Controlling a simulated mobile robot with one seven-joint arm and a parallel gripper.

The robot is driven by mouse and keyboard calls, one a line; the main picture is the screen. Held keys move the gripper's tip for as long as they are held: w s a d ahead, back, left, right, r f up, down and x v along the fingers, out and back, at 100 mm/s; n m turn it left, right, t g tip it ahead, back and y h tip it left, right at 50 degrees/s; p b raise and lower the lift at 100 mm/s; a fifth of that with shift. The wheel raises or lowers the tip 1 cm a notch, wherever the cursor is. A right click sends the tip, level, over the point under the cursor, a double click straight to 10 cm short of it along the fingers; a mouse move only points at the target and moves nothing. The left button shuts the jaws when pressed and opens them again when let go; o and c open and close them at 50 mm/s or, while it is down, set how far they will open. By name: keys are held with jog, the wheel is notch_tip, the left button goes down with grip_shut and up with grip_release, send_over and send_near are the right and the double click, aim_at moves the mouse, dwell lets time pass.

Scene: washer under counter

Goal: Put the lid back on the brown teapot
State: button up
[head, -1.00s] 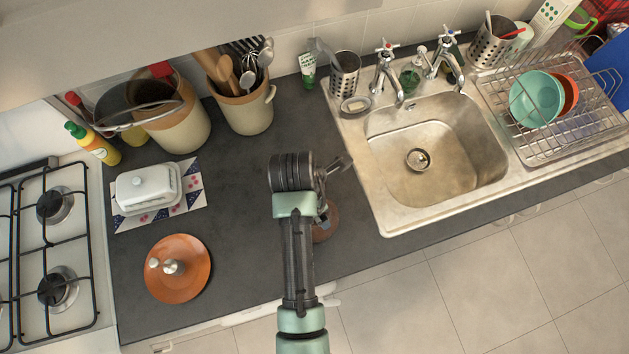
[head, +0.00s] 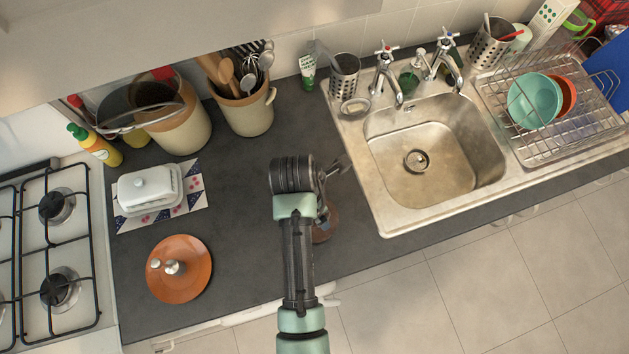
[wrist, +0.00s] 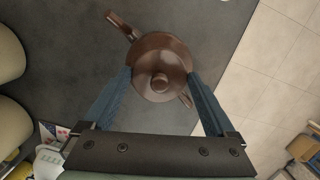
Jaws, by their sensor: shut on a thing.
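In the head view only a brown part (head: 328,224) shows beside my arm; the rest is hidden. The round brown lid (wrist: 162,82) with its knob is over the teapot's body in the wrist view. My gripper (wrist: 160,76) is shut on the lid, with one blue finger on each side. I cannot tell whether the lid rests on the rim or is held just above it.
An orange plate (head: 190,286) with two small shakers and a white butter dish (head: 148,190) are left of my arm. The gas hob (head: 85,262) is at far left, the sink (head: 440,185) at right. Utensil pots (head: 247,116) stand along the wall. Counter between is clear.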

jog(key=o, duration=1)
notch_tip(320, 180, up, 5)
jog(key=p, duration=0.5)
jog(key=shift+r+p, duration=0.6)
jog(key=shift+r, duration=0.4)
grip_shut()
jog(key=shift+f, duration=0.2)
dwell(0.8)
